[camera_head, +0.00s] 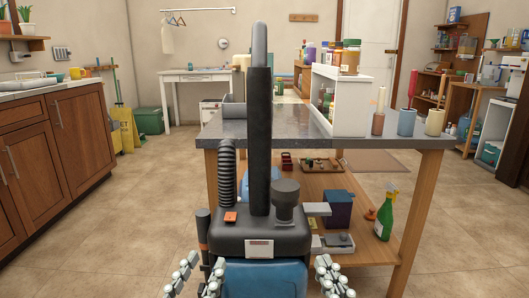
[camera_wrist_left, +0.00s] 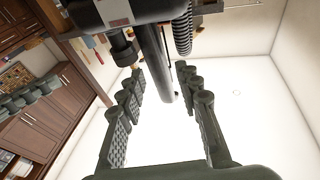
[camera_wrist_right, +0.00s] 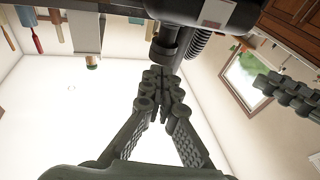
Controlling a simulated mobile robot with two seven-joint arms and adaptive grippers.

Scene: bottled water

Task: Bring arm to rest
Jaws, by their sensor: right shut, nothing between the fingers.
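My left gripper (camera_head: 198,276) is low in the head view, at the left side of a black and blue upright machine. Its two fingers stand apart with nothing between them, as the left wrist view (camera_wrist_left: 160,72) also shows. My right gripper (camera_head: 334,278) is low at the right side of the machine. In the right wrist view its fingertips (camera_wrist_right: 160,78) meet, with nothing held. Both arms are mostly out of the head view.
The upright machine (camera_head: 262,222) with a ribbed hose stands close between my grippers. Behind it is a grey-topped table (camera_head: 375,141) with a lower shelf carrying a green spray bottle (camera_head: 385,214). Wooden cabinets (camera_head: 62,140) line the left. Floor is clear between cabinets and table.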

